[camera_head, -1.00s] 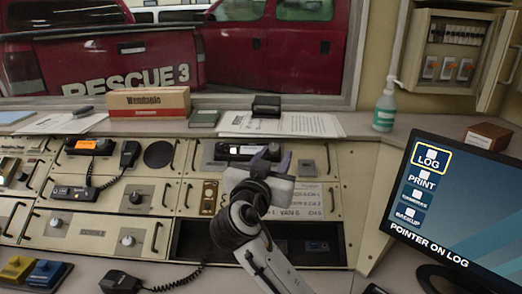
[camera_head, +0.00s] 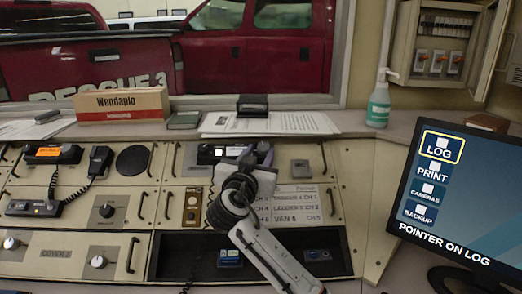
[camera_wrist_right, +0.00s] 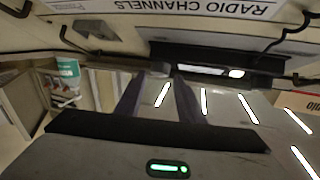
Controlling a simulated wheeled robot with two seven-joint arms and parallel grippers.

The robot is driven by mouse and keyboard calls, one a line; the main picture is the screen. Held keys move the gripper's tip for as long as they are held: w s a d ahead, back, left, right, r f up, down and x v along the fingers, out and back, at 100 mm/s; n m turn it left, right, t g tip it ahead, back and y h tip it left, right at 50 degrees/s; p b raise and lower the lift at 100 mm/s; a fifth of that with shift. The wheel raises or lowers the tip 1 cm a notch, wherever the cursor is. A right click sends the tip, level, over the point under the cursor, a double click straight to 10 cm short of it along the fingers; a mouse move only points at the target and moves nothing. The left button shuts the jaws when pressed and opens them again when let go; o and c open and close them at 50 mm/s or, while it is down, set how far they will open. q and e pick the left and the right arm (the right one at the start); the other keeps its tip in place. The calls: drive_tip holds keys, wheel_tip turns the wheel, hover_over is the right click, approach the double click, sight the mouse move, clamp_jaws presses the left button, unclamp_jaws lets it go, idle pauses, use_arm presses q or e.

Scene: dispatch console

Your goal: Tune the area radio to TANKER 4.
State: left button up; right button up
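A black radio (camera_head: 225,153) with a lit white display sits in the upper middle of the sloping console. In the right wrist view the radio (camera_wrist_right: 215,60) appears beyond the fingers, with a bright strip and a white spot on its front. My right gripper (camera_head: 256,154) is at the radio's right end in the head view and hides that part. In the wrist view its two dark fingers (camera_wrist_right: 158,85) are apart with nothing between them. Contact with the radio cannot be told. A radio channels card (camera_head: 298,205) is partly hidden by my arm. My left gripper is out of view.
Another radio with an orange display (camera_head: 45,153) and a handset (camera_head: 98,160) are at the left. A monitor (camera_head: 455,195) reading "POINTER ON LOG" stands at the right. A box (camera_head: 120,103) and a sanitizer bottle (camera_head: 379,102) stand on the ledge. Handles project from the panels.

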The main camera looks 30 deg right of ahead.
sight(264, 148)
drive_tip(key=shift+x, duration=1.05)
drive_tip(key=shift+w+d, duration=0.15)
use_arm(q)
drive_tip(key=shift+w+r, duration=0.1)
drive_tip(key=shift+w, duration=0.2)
use_arm(e)
drive_tip(key=c, duration=0.8)
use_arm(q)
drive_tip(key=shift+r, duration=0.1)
use_arm(e)
drive_tip(key=shift+t, duration=0.3)
